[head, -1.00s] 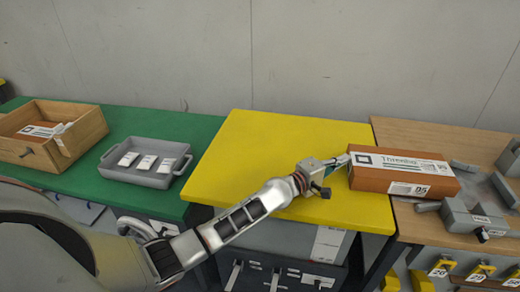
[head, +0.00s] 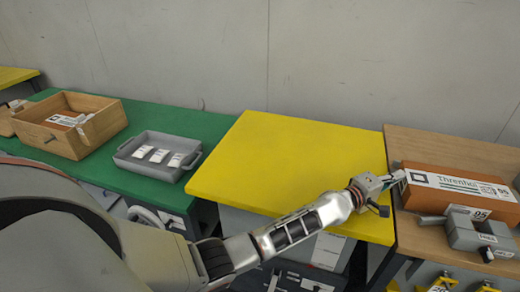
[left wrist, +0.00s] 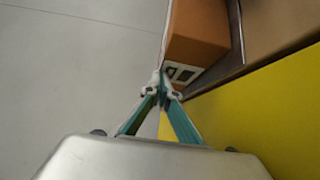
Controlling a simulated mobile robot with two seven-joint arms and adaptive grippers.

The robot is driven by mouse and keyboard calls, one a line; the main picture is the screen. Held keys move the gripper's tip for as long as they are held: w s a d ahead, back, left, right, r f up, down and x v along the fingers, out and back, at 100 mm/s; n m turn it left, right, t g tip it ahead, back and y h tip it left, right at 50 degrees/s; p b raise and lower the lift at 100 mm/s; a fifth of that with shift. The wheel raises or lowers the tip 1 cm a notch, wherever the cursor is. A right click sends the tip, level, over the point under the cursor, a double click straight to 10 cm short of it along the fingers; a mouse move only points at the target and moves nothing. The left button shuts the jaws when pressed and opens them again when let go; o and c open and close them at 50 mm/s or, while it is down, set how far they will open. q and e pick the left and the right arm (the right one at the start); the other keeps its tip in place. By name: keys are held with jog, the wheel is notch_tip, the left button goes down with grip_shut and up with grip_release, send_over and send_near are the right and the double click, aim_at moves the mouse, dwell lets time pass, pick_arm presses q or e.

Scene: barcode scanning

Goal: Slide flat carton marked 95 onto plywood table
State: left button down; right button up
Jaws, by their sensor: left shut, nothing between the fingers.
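The flat carton (head: 455,208) is brown with a white label strip on top, and a number ending in 5 shows on its label. It rests on the plywood table (head: 415,150) at the right in the head view, close to the yellow table. My left gripper (head: 402,177) is shut and empty, with its fingertips at the carton's left end. In the left wrist view the shut fingertips (left wrist: 164,78) are at the near corner of the carton (left wrist: 196,35), touching or nearly so. My right gripper is not in view.
The yellow table (head: 290,160) is bare apart from my arm over it. A grey vise (head: 475,230) stands on the plywood table right in front of the carton. A grey tray (head: 150,165) with several white packets and a wooden crate (head: 95,140) stand on the green table (head: 215,130).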

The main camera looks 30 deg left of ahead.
aim_at(407, 180)
pick_arm(q)
jog(key=d, duration=0.3)
jog(key=shift+w, duration=0.3)
jog(key=shift+d, duration=0.1)
jog(key=shift+w, duration=0.1)
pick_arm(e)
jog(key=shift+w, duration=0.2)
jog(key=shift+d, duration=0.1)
